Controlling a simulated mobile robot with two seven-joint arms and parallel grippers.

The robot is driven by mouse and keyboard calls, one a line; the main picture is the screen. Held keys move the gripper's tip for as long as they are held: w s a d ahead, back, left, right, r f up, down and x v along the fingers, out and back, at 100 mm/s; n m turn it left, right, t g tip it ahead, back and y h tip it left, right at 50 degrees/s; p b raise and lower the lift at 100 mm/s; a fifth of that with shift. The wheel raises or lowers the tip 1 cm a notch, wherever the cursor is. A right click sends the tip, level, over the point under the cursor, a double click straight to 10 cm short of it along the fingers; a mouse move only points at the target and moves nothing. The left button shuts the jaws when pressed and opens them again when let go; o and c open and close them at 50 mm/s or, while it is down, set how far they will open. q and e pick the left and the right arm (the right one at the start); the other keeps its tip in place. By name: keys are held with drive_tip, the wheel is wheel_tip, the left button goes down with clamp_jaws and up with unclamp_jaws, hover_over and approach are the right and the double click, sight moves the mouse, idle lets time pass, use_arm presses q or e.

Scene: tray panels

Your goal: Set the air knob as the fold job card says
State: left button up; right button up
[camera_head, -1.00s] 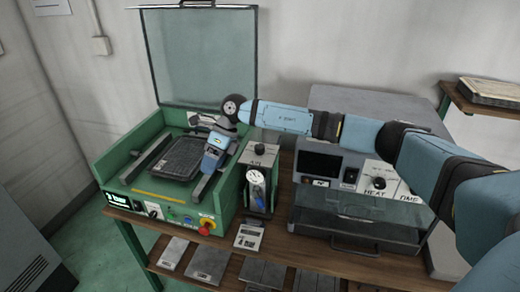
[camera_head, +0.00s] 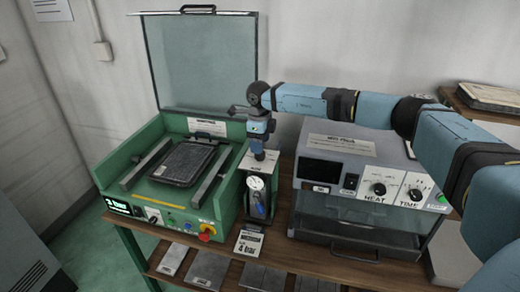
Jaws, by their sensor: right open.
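The air panel (camera_head: 259,166) is a small light plate on a dark stand between the green machine and the grey oven. A white round gauge (camera_head: 255,184) sits below it, its needle too small to read. My right gripper (camera_head: 258,154) points down at the panel's top, where the air knob is; it is open, and it hides the knob. Whether the fingers surround or touch the knob cannot be told. The job card (camera_head: 248,243) lies at the bench front below the stand and reads "4 bar" in large print. My left gripper is out of view.
The green machine (camera_head: 110,190) with raised clear lid (camera_head: 200,60) and dark tray (camera_head: 184,162) stands left. A small lit display (camera_head: 117,205) and a red button (camera_head: 207,232) are on its front. The grey oven (camera_head: 345,145) with heat knob (camera_head: 379,188) and time knob (camera_head: 415,194) stands right.

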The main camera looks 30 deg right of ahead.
drive_tip(key=shift+f, duration=1.95)
drive_tip(key=c, duration=0.9)
drive_tip(key=m, duration=0.4)
drive_tip(key=shift+w+r+m, duration=0.1)
drive_tip(key=shift+m, duration=1.9)
